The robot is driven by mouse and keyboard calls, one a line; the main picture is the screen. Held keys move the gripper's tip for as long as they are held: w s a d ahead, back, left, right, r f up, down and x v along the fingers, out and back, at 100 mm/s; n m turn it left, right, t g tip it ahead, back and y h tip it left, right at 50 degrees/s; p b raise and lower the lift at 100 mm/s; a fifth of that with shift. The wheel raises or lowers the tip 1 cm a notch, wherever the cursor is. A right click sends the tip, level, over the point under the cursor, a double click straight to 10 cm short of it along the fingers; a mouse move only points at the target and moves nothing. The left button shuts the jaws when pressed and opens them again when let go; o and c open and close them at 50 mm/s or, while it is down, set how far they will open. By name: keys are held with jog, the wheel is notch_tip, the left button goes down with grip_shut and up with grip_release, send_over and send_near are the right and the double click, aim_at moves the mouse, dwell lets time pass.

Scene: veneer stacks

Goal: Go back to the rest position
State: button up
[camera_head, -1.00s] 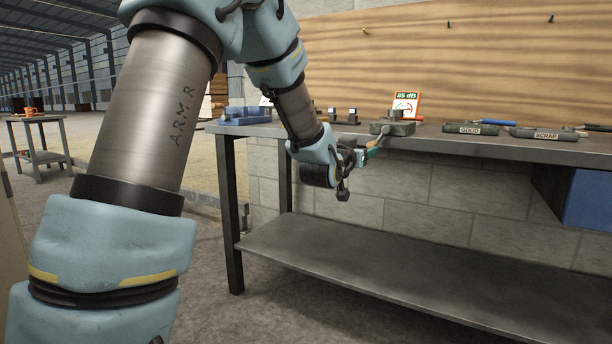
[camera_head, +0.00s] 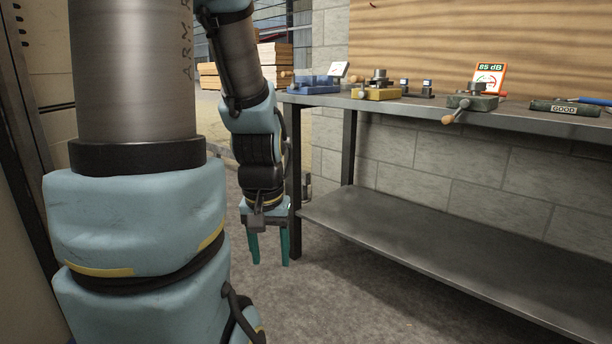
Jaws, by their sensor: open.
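My gripper (camera_head: 269,258) hangs straight down at the end of my arm, left of the workbench (camera_head: 420,107) and its front leg. Its two green fingers are apart with nothing between them. The fingertips are over the concrete floor, below the height of the bench top. No part of the gripper touches the bench as far as I can see.
A lower shelf (camera_head: 400,230) is bare. Stacked wood (camera_head: 275,62) stands behind.

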notch_tip(320, 180, up, 29)
jog(key=p, duration=2.8)
jog(key=shift+w, duration=0.15)
